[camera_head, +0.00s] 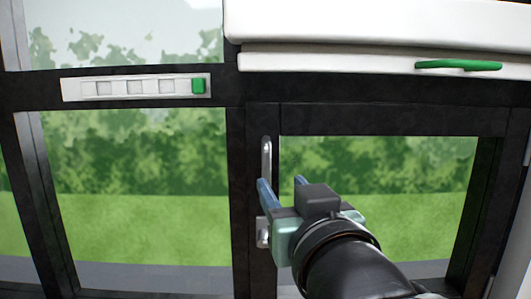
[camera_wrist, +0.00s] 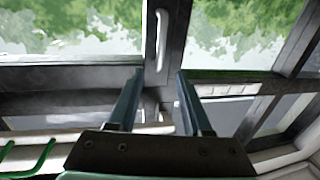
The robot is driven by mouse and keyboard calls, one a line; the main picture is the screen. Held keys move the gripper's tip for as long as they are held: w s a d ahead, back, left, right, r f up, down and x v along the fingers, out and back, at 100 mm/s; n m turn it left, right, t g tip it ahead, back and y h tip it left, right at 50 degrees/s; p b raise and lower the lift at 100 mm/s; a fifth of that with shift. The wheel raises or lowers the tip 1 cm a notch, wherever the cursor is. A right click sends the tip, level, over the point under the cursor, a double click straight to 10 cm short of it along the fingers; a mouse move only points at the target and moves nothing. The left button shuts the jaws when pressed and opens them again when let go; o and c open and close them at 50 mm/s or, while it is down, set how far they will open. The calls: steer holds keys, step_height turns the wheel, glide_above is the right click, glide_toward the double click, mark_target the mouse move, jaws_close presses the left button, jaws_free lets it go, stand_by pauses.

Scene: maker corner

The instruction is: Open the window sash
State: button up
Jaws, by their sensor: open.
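The window sash (camera_head: 390,121) is a dark frame around a glass pane at the lower right of the head view. It looks flush with the surrounding frame. A silver upright handle (camera_head: 266,160) sits on its left stile, and its lower part is partly hidden behind my gripper. My gripper (camera_head: 281,181) is open and empty in front of the handle, with its two blue fingers spread. In the wrist view, the handle (camera_wrist: 162,35) shows beyond the fingertips (camera_wrist: 156,72), between their lines. I see no contact with it.
A white unit (camera_head: 340,60) with a green bar handle (camera_head: 458,65) overhangs the sash at the top. A slotted white strip with a green knob (camera_head: 198,86) is on the crossbar to the left. A fixed pane (camera_head: 135,170) stands left of the sash.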

mark_target(267, 165)
steer(key=w+p, duration=0.1)
steer(key=w, duration=0.2)
steer(key=w+a+p, duration=0.1)
steer(key=w, duration=0.2)
steer(key=w+a+p, duration=0.1)
steer(key=w, duration=0.2)
steer(key=shift+w+r+p, duration=0.15)
steer(key=shift+w+p, duration=0.05)
steer(key=shift+p, duration=0.2)
steer(key=shift+w+a, duration=0.15)
steer(key=shift+w, duration=0.65)
jaws_close()
